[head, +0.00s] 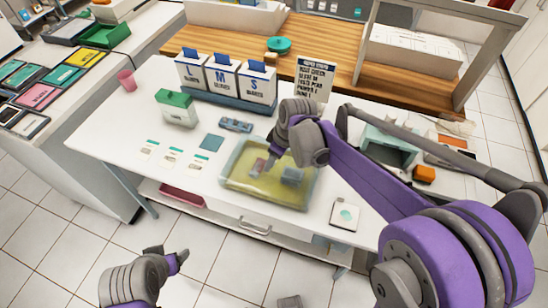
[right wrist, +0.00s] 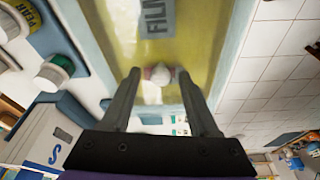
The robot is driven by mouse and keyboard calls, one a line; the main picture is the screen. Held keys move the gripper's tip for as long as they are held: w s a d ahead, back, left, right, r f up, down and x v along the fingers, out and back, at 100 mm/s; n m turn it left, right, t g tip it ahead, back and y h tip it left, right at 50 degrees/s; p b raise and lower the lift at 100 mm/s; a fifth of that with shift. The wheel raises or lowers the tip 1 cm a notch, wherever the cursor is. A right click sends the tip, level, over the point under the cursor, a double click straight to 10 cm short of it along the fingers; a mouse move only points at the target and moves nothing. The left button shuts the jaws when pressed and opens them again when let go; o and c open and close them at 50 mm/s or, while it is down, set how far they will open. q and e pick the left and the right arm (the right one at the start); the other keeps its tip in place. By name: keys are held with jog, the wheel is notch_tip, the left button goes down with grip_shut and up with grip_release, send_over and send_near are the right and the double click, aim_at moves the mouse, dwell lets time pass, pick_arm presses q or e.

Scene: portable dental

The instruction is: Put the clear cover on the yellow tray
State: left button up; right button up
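The yellow tray (head: 240,183) is at the middle of the white table, with a grey-blue packet (head: 291,176) in it, labelled FILM in the right wrist view (right wrist: 157,18). The clear cover (right wrist: 92,38) looks like a pale see-through sheet over the tray; I cannot tell whether it is fully seated. A small whitish-pink knob (right wrist: 159,75) stands on it. My right gripper (right wrist: 159,76) is open over the tray, its fingertips on either side of the knob with gaps. My left gripper (head: 181,258) is in front of the table, away from the tray; its opening is unclear.
Glove boxes (head: 224,78) and a sign (head: 314,80) stand behind the tray. A green-and-white box (head: 177,108) and small labelled items are to its left. A white card (head: 345,214) lies to its right, near a teal bin (head: 388,148).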

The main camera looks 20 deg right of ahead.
aim_at(283, 171)
jog(key=shift+r, duration=0.1)
jog(key=shift+r+p, duration=0.3)
jog(key=shift+r, duration=0.05)
jog(key=p+v, duration=0.1)
jog(key=v, duration=1.1)
jog(key=s+d+f+m+t+h, duration=0.1)
jog(key=s+f+m, duration=0.3)
jog(key=s, duration=0.5)
jog(key=s+d+f+m+t+h, duration=0.1)
jog(key=s+f+m+t, duration=0.1)
jog(key=s+f+m, duration=0.3)
jog(key=s+f, duration=0.1)
jog(key=s, duration=0.3)
jog(key=shift+s+d, duration=0.25)
jog(key=shift+s, duration=0.05)
